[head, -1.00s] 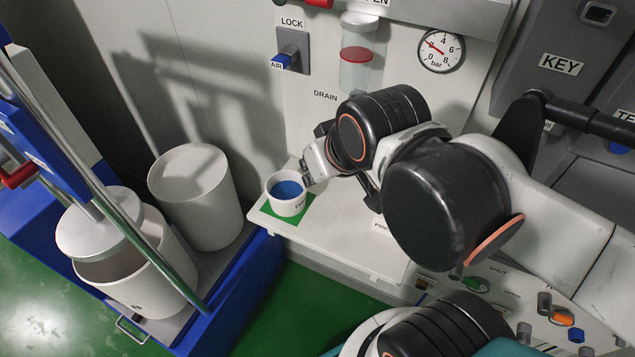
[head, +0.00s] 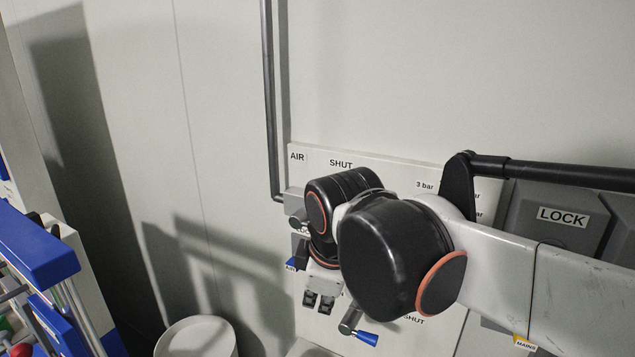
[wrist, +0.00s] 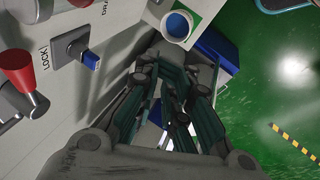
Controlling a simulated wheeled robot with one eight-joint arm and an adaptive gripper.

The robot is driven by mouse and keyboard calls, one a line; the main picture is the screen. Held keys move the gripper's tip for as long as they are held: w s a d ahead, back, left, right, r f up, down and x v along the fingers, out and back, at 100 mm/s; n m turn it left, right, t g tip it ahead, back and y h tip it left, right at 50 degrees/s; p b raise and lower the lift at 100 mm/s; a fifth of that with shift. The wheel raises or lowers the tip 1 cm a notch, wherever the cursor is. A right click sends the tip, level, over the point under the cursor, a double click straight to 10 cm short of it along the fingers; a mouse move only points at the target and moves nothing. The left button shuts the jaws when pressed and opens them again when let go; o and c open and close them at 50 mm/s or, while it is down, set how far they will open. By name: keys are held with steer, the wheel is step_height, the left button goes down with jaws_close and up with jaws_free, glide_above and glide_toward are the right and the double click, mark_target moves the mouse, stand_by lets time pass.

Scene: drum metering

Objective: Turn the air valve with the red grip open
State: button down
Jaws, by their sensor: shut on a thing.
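The red grip (wrist: 18,82) of the air valve shows in the wrist view at the left edge, with a metal end towards the fingers. It sits to the left of my gripper (wrist: 172,88) and apart from it. In the head view my wrist covers that part of the panel and I see no red there. My gripper (head: 318,302) points down in front of the panel (head: 360,155), below the AIR and SHUT labels. Its fingers are drawn together on something that I cannot make out.
A blue lock lever (wrist: 90,59) juts from the panel between the red grip and my fingers. A white bin (head: 195,338) stands lower left.

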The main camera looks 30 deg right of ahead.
steer(key=w+d+r+n+g+h+p, duration=0.15)
steer(key=w+r+n+p, duration=0.25)
steer(key=r+n+p, duration=0.55)
steer(key=w+r+n+g+p, duration=0.2)
steer(key=w+r+n+p, duration=0.4)
steer(key=r, duration=0.7)
steer(key=s+p+x, duration=0.1)
steer(key=p+x, duration=0.1)
steer(key=x, duration=1.1)
steer(key=shift+s+d+m, duration=0.2)
steer(key=shift+s+m, duration=0.15)
steer(key=shift+s, duration=0.15)
steer(key=shift+f, duration=0.15)
steer(key=shift+s+f+b, duration=0.15)
steer(key=shift+f+b, duration=0.55)
steer(key=shift+b, duration=0.05)
